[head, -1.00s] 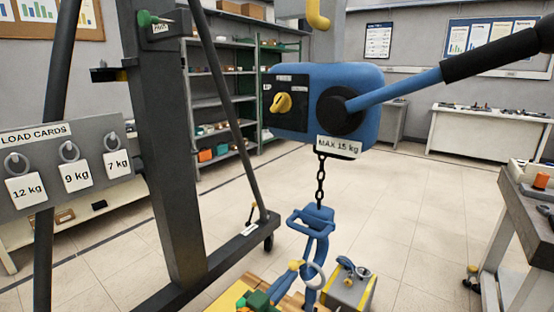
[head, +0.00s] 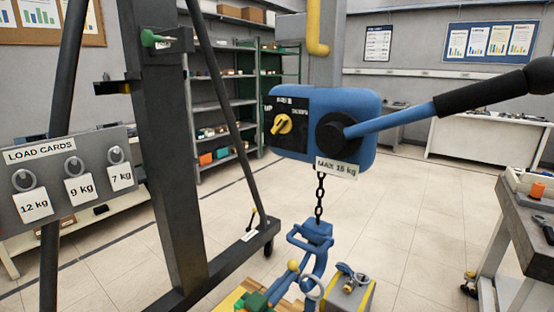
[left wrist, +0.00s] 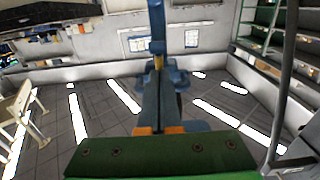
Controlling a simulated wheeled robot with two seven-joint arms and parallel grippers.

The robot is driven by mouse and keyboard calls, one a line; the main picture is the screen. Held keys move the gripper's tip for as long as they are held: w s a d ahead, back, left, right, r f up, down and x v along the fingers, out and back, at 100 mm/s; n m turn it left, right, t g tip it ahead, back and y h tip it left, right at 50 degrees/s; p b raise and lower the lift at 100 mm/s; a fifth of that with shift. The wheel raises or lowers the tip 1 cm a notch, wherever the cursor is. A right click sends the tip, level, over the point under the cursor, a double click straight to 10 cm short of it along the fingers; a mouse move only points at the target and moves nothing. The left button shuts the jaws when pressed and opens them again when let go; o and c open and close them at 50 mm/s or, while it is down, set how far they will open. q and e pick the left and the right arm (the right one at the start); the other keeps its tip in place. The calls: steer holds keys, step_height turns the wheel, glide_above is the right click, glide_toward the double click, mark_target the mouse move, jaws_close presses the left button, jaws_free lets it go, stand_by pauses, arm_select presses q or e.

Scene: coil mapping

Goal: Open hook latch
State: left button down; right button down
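The blue hook (head: 319,232) hangs on a chain (head: 320,197) under the blue hoist body (head: 358,115) in the head view. A small yellow ball (head: 293,266) shows at the hook's left side, apparently on its latch. My left gripper (head: 281,285) comes in from the lower left, its green body beside the hook and its tips near the yellow ball. In the left wrist view my left fingers (left wrist: 159,90) point at the blue hook (left wrist: 157,25), a bit of yellow showing at their tips. Whether they grip it is unclear. My right gripper is not in view.
A grey block (head: 352,297) with yellow edges and a shackle on top stands below right of the hook. A grey ring (head: 313,289) is beside the hook's lower part. The hoist lever (head: 440,105) reaches right. A dark frame post (head: 165,160) and load cards panel (head: 70,175) stand left.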

arm_select(q)
steer(key=p+v, duration=0.2)
steer(key=v, duration=0.5)
steer(key=shift+r, duration=0.15)
stand_by(0.5)
